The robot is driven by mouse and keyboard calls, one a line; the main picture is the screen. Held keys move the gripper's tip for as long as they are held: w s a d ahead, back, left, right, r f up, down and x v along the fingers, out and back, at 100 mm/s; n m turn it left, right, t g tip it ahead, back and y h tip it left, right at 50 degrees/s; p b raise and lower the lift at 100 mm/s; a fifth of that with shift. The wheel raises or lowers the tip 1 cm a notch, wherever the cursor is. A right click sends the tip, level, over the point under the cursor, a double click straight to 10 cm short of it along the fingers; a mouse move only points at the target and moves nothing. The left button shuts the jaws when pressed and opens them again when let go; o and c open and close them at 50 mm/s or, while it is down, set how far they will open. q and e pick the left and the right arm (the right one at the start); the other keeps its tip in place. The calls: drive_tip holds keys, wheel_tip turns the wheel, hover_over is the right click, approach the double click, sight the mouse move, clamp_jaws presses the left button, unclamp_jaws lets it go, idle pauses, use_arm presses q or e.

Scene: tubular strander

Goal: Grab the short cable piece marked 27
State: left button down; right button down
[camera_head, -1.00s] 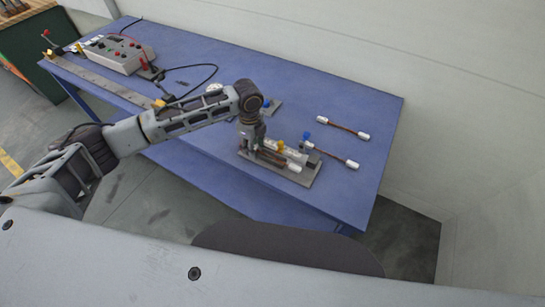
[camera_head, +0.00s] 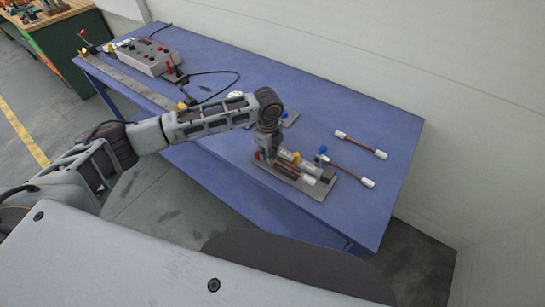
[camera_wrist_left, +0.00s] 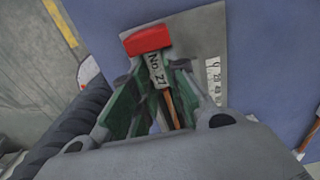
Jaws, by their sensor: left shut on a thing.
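The short cable piece marked "No 27" (camera_wrist_left: 157,72) shows in the left wrist view, with a pale label sleeve and a copper-coloured length running back between the fingers. My left gripper (camera_wrist_left: 150,98) is shut on it, with green-lined fingers on both sides. In the head view my left gripper (camera_head: 267,152) points down at the left end of a grey fixture plate (camera_head: 325,191) on the blue table. The fingertips and much of the cable are hidden there. A red block (camera_wrist_left: 146,38) sits just beyond the label. My right gripper is out of view.
Two other cable pieces with white ends lie to the right on the blue table (camera_head: 390,125): one farther back (camera_head: 360,144) and one nearer (camera_head: 350,173). A blue knob (camera_head: 322,150) stands on the fixture. A grey control box (camera_head: 143,57) stands at the far left.

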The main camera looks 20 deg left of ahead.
use_arm(q)
wheel_tip(320, 180, up, 10)
drive_tip(key=shift+f+b, duration=0.25)
drive_tip(key=shift+b, duration=0.15)
